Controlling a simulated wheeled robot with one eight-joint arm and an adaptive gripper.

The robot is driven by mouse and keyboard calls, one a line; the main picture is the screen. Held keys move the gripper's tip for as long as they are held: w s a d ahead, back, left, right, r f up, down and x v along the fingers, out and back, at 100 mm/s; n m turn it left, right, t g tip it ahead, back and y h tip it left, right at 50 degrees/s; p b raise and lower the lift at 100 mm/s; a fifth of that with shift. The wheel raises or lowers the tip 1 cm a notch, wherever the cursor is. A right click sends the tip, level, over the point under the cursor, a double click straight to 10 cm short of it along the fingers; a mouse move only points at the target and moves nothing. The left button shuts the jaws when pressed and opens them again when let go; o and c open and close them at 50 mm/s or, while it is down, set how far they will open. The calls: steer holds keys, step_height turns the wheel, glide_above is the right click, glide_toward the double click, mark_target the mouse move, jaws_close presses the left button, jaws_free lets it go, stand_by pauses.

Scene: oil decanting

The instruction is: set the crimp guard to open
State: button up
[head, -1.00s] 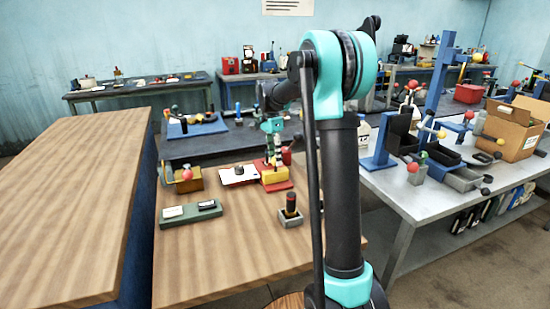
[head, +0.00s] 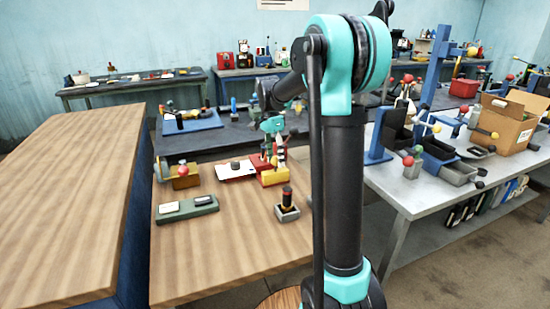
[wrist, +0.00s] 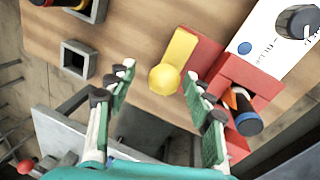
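A yellow paddle-shaped lever with a round knob (wrist: 174,62) is hinged at a red fixture (wrist: 252,88) in the wrist view. It looks like the crimp guard, though no label confirms this. Contact cannot be told. In the head view my gripper (head: 277,150) hangs over the yellow part, its fingers small and partly unclear.
A grey square socket (wrist: 75,60) is left of the lever, and a dark-blue-capped cylinder (wrist: 247,122) is in the red fixture. A green tray (head: 188,210) and a black-handled block (head: 287,206) stand on the table. The table's front is bare.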

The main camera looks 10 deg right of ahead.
steer(key=shift+w+r, duration=0.1)
step_height(320, 180, up, 12)
steer(key=w, duration=0.2)
steer(key=shift+a+f, duration=0.2)
steer(key=shift+a, duration=0.25)
steer(key=shift+s, duration=0.1)
